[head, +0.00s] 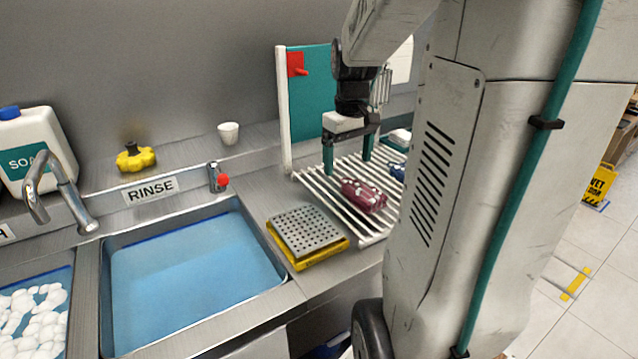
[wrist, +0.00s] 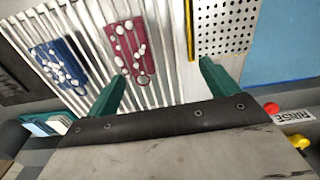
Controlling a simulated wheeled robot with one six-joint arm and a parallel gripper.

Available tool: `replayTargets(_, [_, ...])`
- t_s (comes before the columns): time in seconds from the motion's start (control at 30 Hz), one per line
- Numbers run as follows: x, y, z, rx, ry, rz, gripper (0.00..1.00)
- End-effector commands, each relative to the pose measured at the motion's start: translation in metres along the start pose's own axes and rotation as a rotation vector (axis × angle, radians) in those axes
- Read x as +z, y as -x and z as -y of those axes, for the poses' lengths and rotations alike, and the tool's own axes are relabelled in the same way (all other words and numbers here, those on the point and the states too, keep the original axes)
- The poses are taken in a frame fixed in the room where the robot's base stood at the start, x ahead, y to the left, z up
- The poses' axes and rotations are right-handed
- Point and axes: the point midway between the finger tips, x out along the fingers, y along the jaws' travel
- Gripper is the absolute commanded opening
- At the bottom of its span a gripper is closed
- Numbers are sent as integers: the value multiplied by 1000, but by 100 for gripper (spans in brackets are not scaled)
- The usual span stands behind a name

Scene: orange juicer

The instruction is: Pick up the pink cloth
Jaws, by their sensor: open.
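The pink cloth (head: 362,195), a dark pink bundle with white suds on it, lies on the white slatted rack (head: 335,205). It also shows in the wrist view (wrist: 122,38), where its lower end is near the left fingertip. My gripper (head: 348,158) is open, with its green fingers pointing down over the rack, behind the cloth in the head view. In the wrist view the open fingers (wrist: 162,72) have only bare rack and a strip of counter between them. The gripper is empty.
A blue cloth (wrist: 58,63) with suds lies beside the pink one on the rack. A perforated plate on a yellow base (head: 308,235) stands left of the rack, then the rinse sink (head: 190,275). A teal board (head: 308,100) stands behind the rack.

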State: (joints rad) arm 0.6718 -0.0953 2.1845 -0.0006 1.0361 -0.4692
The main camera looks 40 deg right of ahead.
Motion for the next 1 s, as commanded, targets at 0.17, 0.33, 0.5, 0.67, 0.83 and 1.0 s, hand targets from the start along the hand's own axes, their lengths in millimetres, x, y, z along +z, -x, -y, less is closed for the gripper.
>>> replayTargets(0.17, [-6, -20, -50, -7, -33, 14, 87])
replayTargets(0.33, [-6, -36, -59, -9, -34, 17, 87])
replayTargets(0.5, [-5, -54, -57, -9, -33, 17, 87])
replayTargets(0.67, [-3, -78, -55, -9, -33, 17, 87])
replayTargets(0.83, [-3, -98, -55, -9, -33, 16, 87])
replayTargets(1.0, [-3, -101, -55, -7, -33, 14, 87])
